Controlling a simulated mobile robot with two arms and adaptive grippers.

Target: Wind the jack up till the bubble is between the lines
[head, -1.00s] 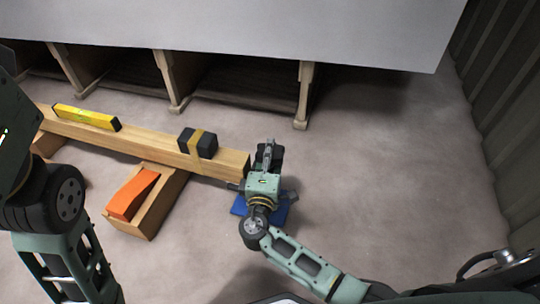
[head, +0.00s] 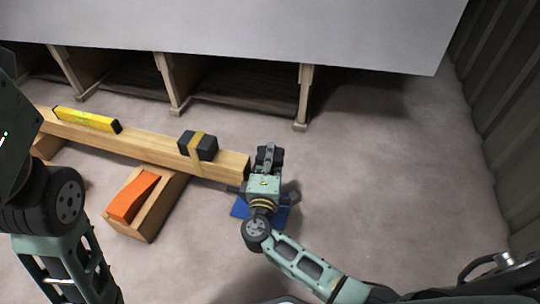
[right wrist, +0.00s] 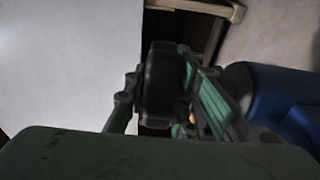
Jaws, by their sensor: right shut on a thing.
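The blue jack (head: 240,208) stands on the floor at the right end of the wooden beam (head: 230,163), mostly hidden under my right gripper (head: 268,158). That gripper is shut on a black knob, the jack's handle (right wrist: 163,80), seen between its fingers in the right wrist view. The jack's blue body also shows at the right there (right wrist: 270,90). A yellow spirit level (head: 87,119) lies on the beam toward the left. Its greenish vial shows, but the bubble and lines are too small to read. My left gripper is out of view; only its arm shows at the left.
A large pale panel (head: 250,30) on wooden supports spans the back. Floor to the right is clear, up to a ribbed wall (head: 512,130).

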